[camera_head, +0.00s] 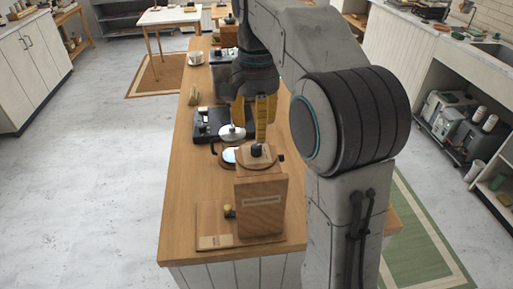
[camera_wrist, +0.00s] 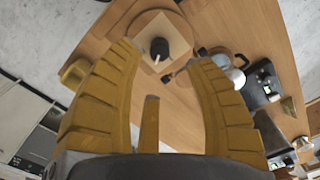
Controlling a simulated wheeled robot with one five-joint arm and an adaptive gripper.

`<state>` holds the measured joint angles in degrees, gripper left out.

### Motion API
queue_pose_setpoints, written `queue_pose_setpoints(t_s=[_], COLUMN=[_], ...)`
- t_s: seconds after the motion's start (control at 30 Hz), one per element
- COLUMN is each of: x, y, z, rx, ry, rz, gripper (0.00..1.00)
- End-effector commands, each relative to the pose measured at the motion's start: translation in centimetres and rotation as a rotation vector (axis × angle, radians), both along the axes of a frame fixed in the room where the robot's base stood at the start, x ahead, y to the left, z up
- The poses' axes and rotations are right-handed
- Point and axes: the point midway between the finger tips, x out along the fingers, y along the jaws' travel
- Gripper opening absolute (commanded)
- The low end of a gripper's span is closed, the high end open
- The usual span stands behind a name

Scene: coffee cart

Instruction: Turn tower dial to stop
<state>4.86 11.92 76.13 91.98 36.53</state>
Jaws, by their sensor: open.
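A wooden tower (camera_head: 261,205) stands at the near end of the wooden counter. Its top carries a round wooden disc with a black knob (camera_head: 257,150), which I take for the tower dial. In the wrist view the black knob (camera_wrist: 159,47) appears between my fingertips in the picture, on the pale square top. My gripper (camera_head: 251,130) has yellow fingers pointing down, above and just beyond the knob in the head view. The gripper also shows in the wrist view (camera_wrist: 165,58), with its fingers spread and nothing between them. I see no contact with the knob.
Behind the tower stand a black machine (camera_head: 210,124), a silver round piece (camera_head: 231,132) and a small dark-handled pan (camera_head: 229,157). A white cup (camera_head: 195,58) is at the far end.

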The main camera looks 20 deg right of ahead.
Motion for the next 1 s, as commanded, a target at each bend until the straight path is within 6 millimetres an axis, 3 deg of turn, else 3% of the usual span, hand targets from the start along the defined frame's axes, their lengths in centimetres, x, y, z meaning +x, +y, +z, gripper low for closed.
queue_pose_setpoints(t_s=[0.5, 1.0], x=[0.0, 0.0], y=[0.0, 0.0], z=[-5.8, -6.6], rx=[0.0, 0.0], ry=[0.001, 0.0], rz=[0.001, 0.001], gripper=[0.49, 0.5])
